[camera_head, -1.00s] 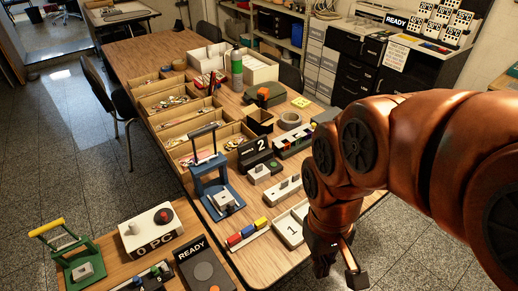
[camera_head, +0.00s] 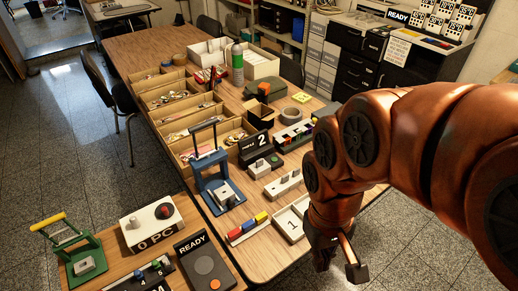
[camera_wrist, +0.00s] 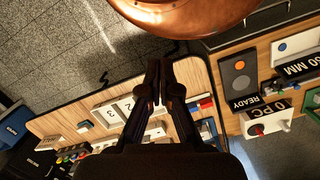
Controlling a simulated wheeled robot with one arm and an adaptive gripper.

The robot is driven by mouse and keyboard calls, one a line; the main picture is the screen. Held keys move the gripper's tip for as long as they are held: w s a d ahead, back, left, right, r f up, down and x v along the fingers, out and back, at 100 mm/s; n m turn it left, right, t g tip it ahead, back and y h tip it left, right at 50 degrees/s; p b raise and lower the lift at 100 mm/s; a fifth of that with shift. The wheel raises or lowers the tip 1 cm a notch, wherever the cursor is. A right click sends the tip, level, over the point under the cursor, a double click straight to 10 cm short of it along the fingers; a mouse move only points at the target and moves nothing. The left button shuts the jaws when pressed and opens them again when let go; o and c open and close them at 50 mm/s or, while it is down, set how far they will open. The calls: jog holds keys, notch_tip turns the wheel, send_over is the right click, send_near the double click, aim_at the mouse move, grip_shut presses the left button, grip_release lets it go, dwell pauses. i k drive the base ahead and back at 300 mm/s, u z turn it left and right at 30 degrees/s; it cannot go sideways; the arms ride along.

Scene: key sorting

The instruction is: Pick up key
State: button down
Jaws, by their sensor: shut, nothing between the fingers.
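My gripper (camera_head: 346,258) hangs at the near right corner of the long wooden table, below my copper-coloured arm. In the wrist view, its two dark fingers (camera_wrist: 160,75) are together, with nothing seen between them. Below them in that view are the table edge and a white tray marked with numbers (camera_wrist: 112,117). I cannot make out a single key for certain. Small metallic pieces (camera_head: 170,99) lie in the cardboard compartments along the table's left side, too small to identify.
A blue press (camera_head: 222,195) stands on the table near the white tray (camera_head: 279,226) marked 1. Red, blue and yellow blocks (camera_head: 247,229) lie beside it. A lower-left table holds a green press (camera_head: 86,262), a "0 PC" box (camera_head: 150,227) and a READY panel (camera_head: 203,265).

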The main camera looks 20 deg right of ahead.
aim_at(259, 163)
jog(key=u, duration=3.75)
jog(key=k, duration=1.45)
jog(key=z, duration=1.7)
